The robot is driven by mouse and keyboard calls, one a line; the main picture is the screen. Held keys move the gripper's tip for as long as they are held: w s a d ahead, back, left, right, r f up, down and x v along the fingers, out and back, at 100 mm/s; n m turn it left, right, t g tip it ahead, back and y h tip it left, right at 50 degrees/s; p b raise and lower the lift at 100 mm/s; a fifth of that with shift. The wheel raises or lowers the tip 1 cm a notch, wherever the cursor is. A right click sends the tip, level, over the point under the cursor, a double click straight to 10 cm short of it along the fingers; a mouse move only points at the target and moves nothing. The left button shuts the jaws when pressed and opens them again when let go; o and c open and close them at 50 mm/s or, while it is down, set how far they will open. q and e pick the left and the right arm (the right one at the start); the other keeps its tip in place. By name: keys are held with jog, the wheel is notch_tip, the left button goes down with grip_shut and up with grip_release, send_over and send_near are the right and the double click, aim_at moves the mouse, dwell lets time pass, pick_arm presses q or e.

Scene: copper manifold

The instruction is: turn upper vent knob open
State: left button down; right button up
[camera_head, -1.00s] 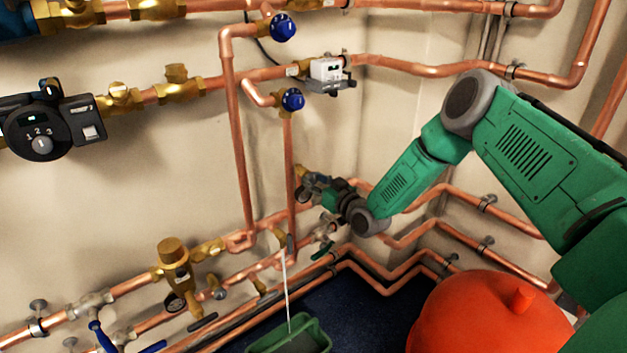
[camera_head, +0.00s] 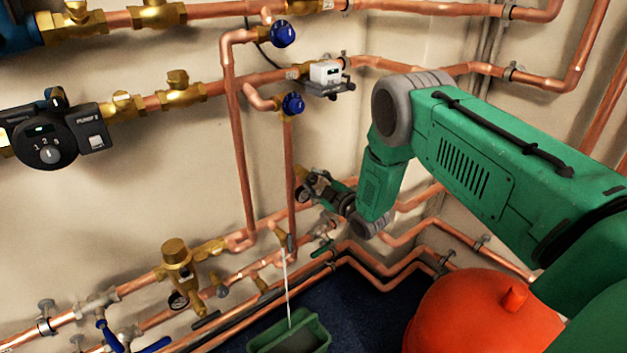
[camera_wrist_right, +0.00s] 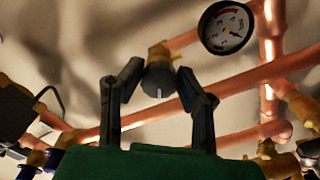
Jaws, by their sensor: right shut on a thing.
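A dark round knob (camera_wrist_right: 159,80) with a white mark sits on a brass fitting (camera_wrist_right: 158,51) in the right wrist view. I take it for the upper vent knob. The white mark points down in that picture. My right gripper (camera_wrist_right: 158,78) is shut on this knob, one finger on each side. In the head view the right gripper (camera_head: 312,184) is by the wall pipes near the corner. There the knob is small and mostly hidden by the gripper. My left gripper is not in view.
A round gauge (camera_wrist_right: 227,28) is close to the right finger. Copper pipes (camera_head: 240,160) run along the wall, with two blue knobs (camera_head: 284,34) above. A thin white stream (camera_head: 287,285) ends at a green container (camera_head: 318,327). A red-orange vessel (camera_head: 480,315) stands under my arm.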

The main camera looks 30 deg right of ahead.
jog(key=n, duration=0.5)
jog(key=shift+f+n, duration=0.2)
jog(key=shift+n, duration=0.1)
jog(key=n, duration=0.3)
jog(key=shift+s, duration=0.1)
jog(key=shift+a+f+n+b, duration=0.1)
jog(key=shift+n+b, duration=0.45)
jog(key=shift+n, duration=0.85)
jog(key=o, duration=1)
jog(key=shift+o, duration=0.6)
